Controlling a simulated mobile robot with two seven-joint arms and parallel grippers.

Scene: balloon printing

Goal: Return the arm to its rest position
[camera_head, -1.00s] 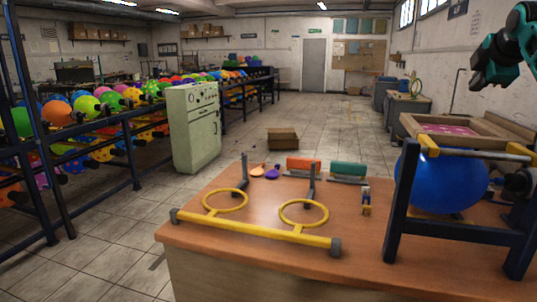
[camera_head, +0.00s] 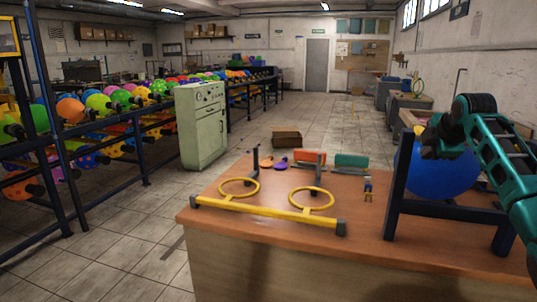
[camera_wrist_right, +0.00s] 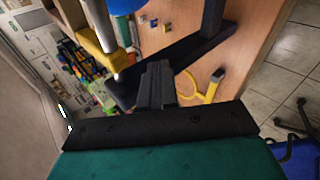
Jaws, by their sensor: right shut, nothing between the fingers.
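My right arm (camera_head: 500,150) is teal and black and comes in from the right edge of the head view. Its right gripper (camera_head: 436,140) is black, shut and empty, in front of the blue balloon (camera_head: 445,178), covering part of it and of its dark stand (camera_head: 398,190). In the right wrist view the closed fingers (camera_wrist_right: 157,85) point toward the stand and the table top, with nothing between them. I cannot tell the exact gap to the stand. My left gripper is not in view.
The wooden table (camera_head: 300,250) holds a yellow bar with two rings (camera_head: 270,211) and red and green blocks (camera_head: 350,161). A green cabinet (camera_head: 201,125) and racks of colourful balloons (camera_head: 100,110) stand at the left. The floor between is mostly clear, with a small box (camera_head: 287,138).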

